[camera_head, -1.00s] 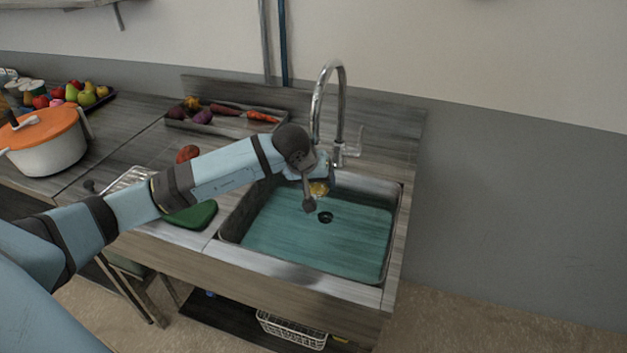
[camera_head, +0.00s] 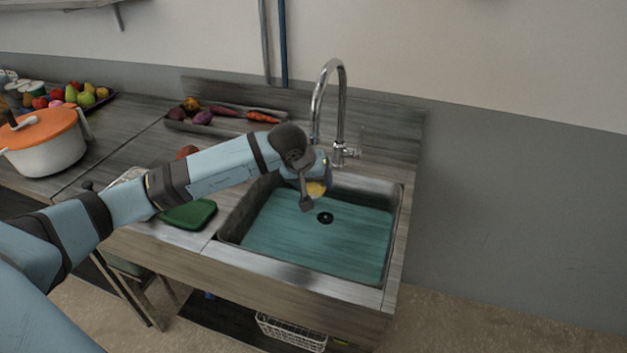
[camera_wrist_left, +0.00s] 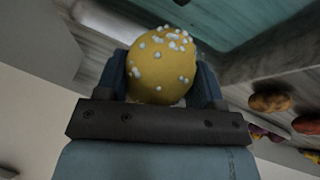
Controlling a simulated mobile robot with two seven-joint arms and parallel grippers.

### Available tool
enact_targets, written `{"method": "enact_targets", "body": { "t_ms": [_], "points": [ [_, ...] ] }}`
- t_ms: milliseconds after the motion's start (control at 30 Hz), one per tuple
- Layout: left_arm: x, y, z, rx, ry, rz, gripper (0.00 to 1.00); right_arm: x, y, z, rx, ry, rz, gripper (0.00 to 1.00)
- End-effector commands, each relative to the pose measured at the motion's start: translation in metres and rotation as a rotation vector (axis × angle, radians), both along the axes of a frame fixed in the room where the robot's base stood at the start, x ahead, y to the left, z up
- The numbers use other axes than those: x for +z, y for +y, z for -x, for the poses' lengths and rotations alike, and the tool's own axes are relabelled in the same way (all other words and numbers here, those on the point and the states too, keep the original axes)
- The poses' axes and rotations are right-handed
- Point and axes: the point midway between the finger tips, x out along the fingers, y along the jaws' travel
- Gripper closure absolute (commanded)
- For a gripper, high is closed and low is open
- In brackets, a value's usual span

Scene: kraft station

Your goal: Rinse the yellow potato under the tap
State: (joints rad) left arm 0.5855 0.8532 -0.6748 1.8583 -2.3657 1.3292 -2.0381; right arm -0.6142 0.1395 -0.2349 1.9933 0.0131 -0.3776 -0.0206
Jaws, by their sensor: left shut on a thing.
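My left gripper (camera_head: 316,180) is over the back left part of the sink, in front of the tap. It is shut on the yellow potato (camera_head: 317,189), which also shows between both fingers in the left wrist view (camera_wrist_left: 162,72). White droplet-like dots cover part of the potato's skin. The curved chrome tap (camera_head: 342,100) stands behind the sink, with its handle (camera_head: 352,151) at the base. I see no clear water stream. My wrist hides part of the potato and the space under the spout. My right gripper is out of view.
The sink (camera_head: 330,245) has a teal bottom and a dark drain (camera_head: 325,217). A green board (camera_head: 190,214) lies left of it. A vegetable tray (camera_head: 215,127) is at the back, a pot with an orange lid (camera_head: 45,140) at far left.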

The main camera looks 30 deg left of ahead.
Motion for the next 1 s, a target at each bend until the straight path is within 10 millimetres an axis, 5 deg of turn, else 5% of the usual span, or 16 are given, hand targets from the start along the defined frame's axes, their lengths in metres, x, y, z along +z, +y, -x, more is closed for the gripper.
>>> {"method": "enact_targets", "body": {
  "t_ms": [467, 1000],
  "points": [
    [0.000, -0.007, 0.003, -0.002, -0.002, -0.001, 0.65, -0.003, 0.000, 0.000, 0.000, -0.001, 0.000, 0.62],
    [-0.001, -0.011, 0.046, -0.001, -0.001, -0.001, 0.65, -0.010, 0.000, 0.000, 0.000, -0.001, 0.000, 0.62]
  ]
}}
